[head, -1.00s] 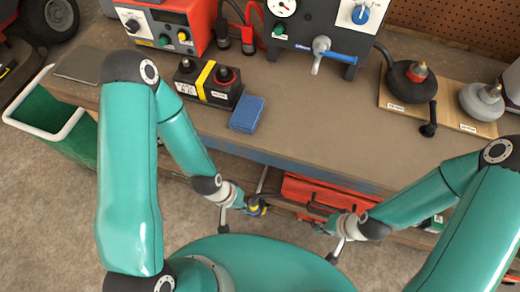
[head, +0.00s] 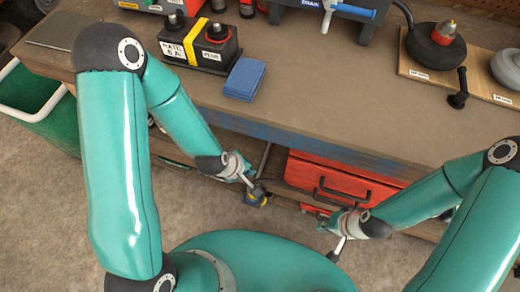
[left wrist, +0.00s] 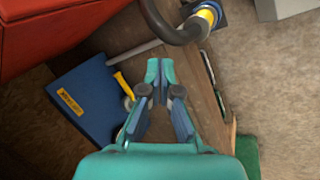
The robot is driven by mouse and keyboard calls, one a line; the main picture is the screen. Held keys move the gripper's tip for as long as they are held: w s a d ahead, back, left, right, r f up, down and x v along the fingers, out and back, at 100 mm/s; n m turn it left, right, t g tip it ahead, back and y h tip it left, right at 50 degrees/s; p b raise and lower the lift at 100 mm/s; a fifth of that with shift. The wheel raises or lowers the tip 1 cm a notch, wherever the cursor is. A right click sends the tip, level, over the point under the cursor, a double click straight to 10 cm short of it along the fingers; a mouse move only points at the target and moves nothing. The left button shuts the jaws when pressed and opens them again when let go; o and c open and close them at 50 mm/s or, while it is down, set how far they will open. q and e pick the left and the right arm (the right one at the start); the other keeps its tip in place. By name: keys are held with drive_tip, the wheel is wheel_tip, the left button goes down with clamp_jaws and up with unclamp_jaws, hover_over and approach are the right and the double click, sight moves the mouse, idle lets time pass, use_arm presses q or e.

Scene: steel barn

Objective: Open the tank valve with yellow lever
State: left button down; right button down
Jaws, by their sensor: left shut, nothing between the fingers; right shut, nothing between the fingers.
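A short yellow lever (left wrist: 124,86) shows in the left wrist view, at the right edge of a blue tank-like body (left wrist: 88,72) with a yellow label. My left gripper (left wrist: 159,72) is shut and empty, to the right of the lever and apart from it in the picture. In the head view my left gripper (head: 248,181) is in front of the bench, beside a yellow-and-blue fitting (head: 257,196). My right gripper (head: 336,250) is shut and empty, low in front of the red drawers. The lever cannot be made out in the head view.
A dark hose (left wrist: 172,30) with a yellow-and-blue end (left wrist: 207,15) hangs near my left gripper. Red drawers (head: 338,182) sit under the wooden bench (head: 330,110). A battery (head: 200,46) and blue cloth (head: 244,79) lie on top.

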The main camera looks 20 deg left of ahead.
sight(260, 143)
use_arm(q)
drive_tip(key=w+f+n+t+b, duration=0.1)
drive_tip(key=w+f+n+b, duration=0.1)
drive_tip(key=n+b, duration=0.2)
drive_tip(key=w+f+n+t+b, duration=0.1)
drive_tip(key=w+f+n+b, duration=0.1)
drive_tip(key=n+b, duration=0.2)
drive_tip(key=w+a+f+n+t+y+b, duration=0.1)
drive_tip(key=w+f+n+t+b, duration=0.1)
drive_tip(key=b, duration=0.5)
drive_tip(key=shift+w+f+n, duration=0.3)
drive_tip(key=shift+w+n, duration=0.3)
drive_tip(key=shift+n, duration=0.3)
drive_tip(key=n+t+b, duration=0.1)
drive_tip(key=n+b, duration=0.3)
drive_tip(key=w+f+n+t+y+b, duration=0.1)
drive_tip(key=n+b, duration=0.3)
drive_tip(key=b, duration=0.1)
drive_tip(key=w+a+f+n+t+b, duration=0.1)
drive_tip(key=n+b, duration=0.2)
drive_tip(key=b, duration=0.1)
drive_tip(key=shift+w+n+t+b, duration=0.25)
drive_tip(key=shift+n+t+b, duration=0.05)
drive_tip(key=shift+n+b, duration=0.1)
drive_tip(key=shift+a+r+n, duration=0.1)
drive_tip(key=shift+r+n, duration=0.05)
drive_tip(key=shift+n, duration=0.25)
